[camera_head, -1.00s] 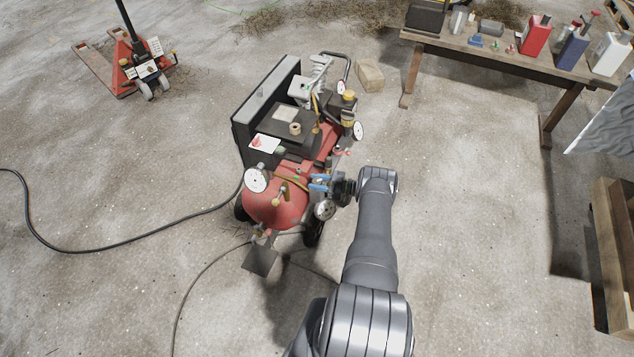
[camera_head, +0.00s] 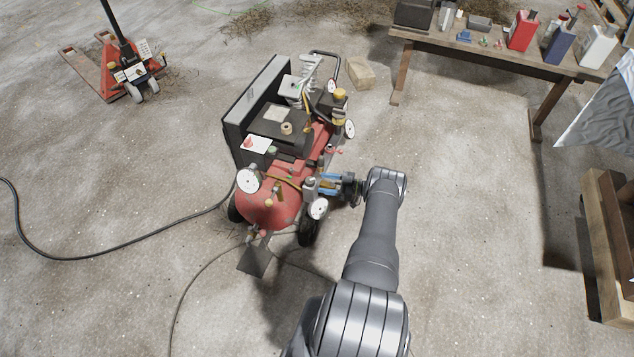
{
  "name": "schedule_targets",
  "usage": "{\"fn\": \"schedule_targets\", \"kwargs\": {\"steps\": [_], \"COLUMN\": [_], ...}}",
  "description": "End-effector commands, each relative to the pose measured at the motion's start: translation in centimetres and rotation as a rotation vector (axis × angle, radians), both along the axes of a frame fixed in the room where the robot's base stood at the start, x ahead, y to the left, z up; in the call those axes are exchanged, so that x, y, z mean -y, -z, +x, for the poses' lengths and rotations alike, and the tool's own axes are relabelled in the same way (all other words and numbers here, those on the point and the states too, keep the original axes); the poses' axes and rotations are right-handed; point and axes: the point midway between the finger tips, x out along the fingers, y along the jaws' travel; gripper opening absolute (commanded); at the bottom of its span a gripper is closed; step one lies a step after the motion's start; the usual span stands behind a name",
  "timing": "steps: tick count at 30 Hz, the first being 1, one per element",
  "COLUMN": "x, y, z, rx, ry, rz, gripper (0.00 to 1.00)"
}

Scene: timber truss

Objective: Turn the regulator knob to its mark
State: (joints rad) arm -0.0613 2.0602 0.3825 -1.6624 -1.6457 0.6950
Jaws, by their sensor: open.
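The red compressor (camera_head: 268,212) stands on the concrete floor left of my arm. A small grey upright cylinder (camera_head: 310,188), seemingly the regulator with its knob, sits on the compressor's right side just above a white dial gauge (camera_head: 318,208). The knob's mark is too small to make out. My gripper (camera_head: 328,184) has blue fingers pointing left at the grey cylinder. It is open, with its fingertips close beside the cylinder. I cannot tell whether they touch it, and nothing shows held between them.
More gauges, such as one at the front left (camera_head: 249,181), and thin pipes crowd the compressor. A workbench (camera_head: 480,48) with bottles stands at the back right, a pallet jack (camera_head: 122,75) at the back left. A black hose (camera_head: 110,250) lies on the floor.

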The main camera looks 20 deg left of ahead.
Motion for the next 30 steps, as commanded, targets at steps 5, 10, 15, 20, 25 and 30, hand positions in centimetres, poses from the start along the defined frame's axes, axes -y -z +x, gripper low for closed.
{"fn": "schedule_targets", "kwargs": {"steps": [5, 10, 15, 20, 25, 30], "x": [0.7, 0.7, 0.7, 1.0, 1.9, 3.6], "y": [0.0, 0.0, 0.0, 0.0, 0.0, 0.1], "z": [0.1, 0.1, -0.2, -1.5, -3.6, -6.2], "rx": [0.0, 0.0, -0.003, -0.012, -0.019, -0.016], "ry": [0.0, 0.0, 0.019, 0.114, 0.305, 0.527], "rz": [-0.001, -0.001, 0.014, 0.073, 0.129, 0.119], "gripper": [0.57, 0.57, 0.57, 0.57, 0.57, 0.57]}}
